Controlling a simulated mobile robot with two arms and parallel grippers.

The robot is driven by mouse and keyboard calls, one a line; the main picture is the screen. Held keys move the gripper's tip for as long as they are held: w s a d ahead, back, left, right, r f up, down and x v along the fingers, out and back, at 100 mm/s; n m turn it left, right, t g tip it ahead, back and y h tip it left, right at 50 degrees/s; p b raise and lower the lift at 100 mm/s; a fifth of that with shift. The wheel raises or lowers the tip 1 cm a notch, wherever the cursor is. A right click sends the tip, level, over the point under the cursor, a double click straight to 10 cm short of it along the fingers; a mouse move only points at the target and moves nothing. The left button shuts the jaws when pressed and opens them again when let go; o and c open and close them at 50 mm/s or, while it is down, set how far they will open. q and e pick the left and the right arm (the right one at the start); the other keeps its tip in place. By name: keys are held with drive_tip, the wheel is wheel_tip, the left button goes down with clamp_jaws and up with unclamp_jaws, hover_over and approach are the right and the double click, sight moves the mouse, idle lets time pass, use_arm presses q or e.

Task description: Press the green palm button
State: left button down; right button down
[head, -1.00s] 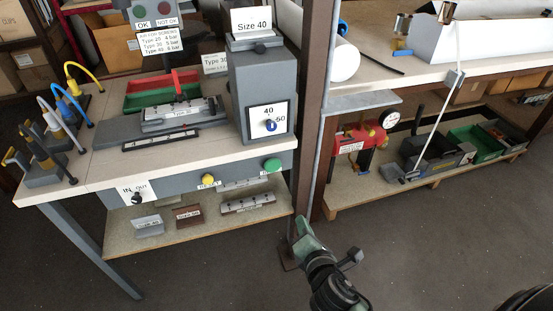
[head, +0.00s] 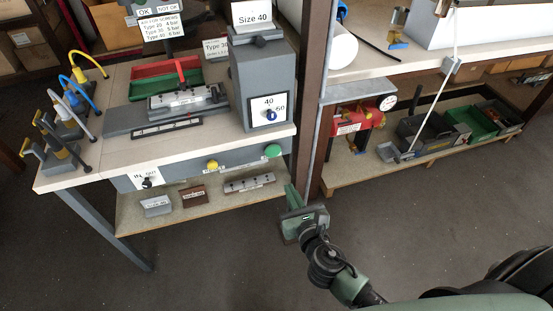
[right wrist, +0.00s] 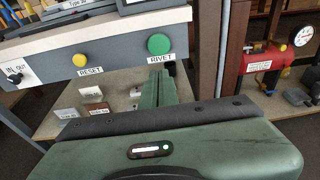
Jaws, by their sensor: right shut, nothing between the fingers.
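The green palm button (head: 273,151) is a round green dome on the grey front panel (head: 225,162) of the left bench. In the right wrist view the green button (right wrist: 159,44) sits above a label reading RIVET. My right gripper (head: 290,190) is in front of the bench, lower than the button and apart from it in the head view. Its green fingers (right wrist: 158,88) are shut and empty and point toward the area just under the button. My left gripper is not in view.
A yellow button (head: 212,165) marked RESET and an IN/OUT switch (head: 146,182) share the panel. A brown post (head: 312,90) stands right of the bench. A lower shelf (head: 215,205) holds several small blocks. The floor in front is clear.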

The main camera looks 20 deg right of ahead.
sight(273, 154)
drive_tip(key=x, duration=0.8)
drive_tip(key=r+x, duration=0.1)
drive_tip(key=x, duration=0.3)
drive_tip(key=shift+w+f, duration=0.1)
drive_tip(key=shift+w, duration=0.85)
